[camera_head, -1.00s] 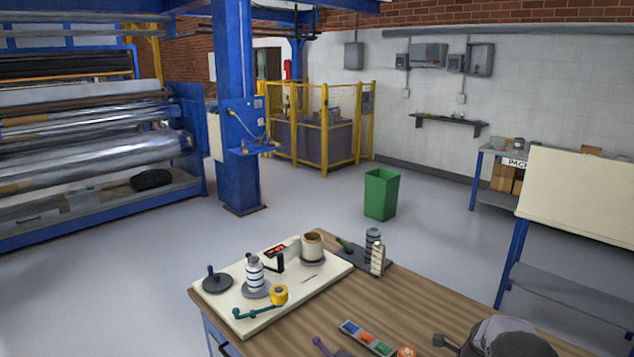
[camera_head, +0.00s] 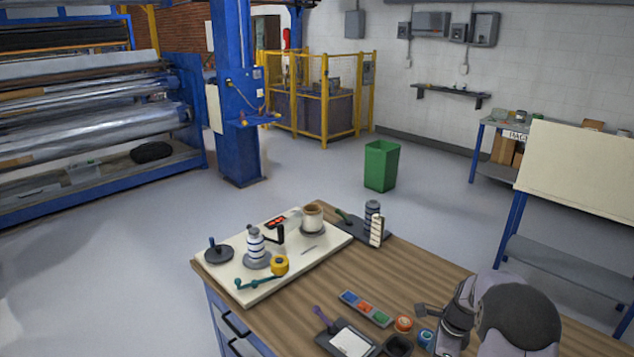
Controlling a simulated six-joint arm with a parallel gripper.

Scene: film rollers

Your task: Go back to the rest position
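My grey arm shows at the bottom right, over the wooden table. A small dark part at its left end seems to be my gripper (camera_head: 428,310). It is small and partly hidden by the arm, so I cannot tell whether it is open or shut. No held thing can be made out. It is near an orange round item (camera_head: 403,324) and a blue round item (camera_head: 425,337) on the table.
A colored strip (camera_head: 366,309) and dark tray (camera_head: 327,341) lie nearer. Bare wood lies between. A green bin (camera_head: 381,166) stands behind.

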